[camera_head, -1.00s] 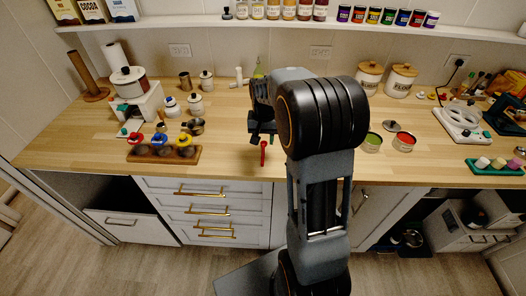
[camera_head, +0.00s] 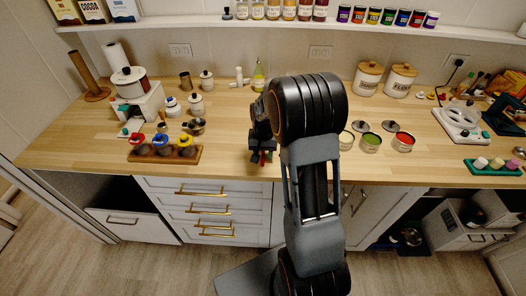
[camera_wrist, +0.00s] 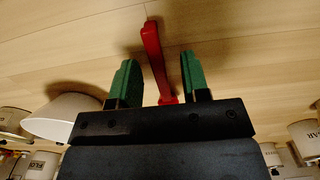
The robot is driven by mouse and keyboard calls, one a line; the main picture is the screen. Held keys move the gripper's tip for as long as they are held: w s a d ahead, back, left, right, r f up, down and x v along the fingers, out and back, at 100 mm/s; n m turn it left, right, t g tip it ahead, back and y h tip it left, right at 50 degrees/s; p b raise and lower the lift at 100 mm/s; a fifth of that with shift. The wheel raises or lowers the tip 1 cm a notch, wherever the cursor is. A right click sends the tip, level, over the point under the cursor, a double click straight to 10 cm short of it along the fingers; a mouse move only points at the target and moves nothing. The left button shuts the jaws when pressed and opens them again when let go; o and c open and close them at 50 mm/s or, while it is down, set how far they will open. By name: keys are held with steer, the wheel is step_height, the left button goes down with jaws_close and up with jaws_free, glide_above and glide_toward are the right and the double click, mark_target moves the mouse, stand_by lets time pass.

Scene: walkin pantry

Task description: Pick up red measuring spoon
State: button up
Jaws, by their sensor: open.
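The red measuring spoon (camera_wrist: 153,55) lies on the wooden counter; in the wrist view its handle runs between my two green-padded fingers, and its lower end is hidden behind the gripper body. My gripper (camera_wrist: 157,80) is open around the handle, with a gap on each side, wider on the right. In the head view my gripper (camera_head: 262,156) is low over the counter near its front edge, and only a small red part of the spoon (camera_head: 268,155) shows beside it.
Open tins, one with green contents (camera_head: 371,141) and one with red (camera_head: 404,140), stand right of my arm. A wooden rack (camera_head: 163,154) with colored-topped items is to the left. A white bowl-like object (camera_wrist: 62,117) shows at left in the wrist view. Counter between rack and gripper is clear.

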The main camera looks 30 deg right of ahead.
jaws_close()
steer(key=shift+r, duration=0.15)
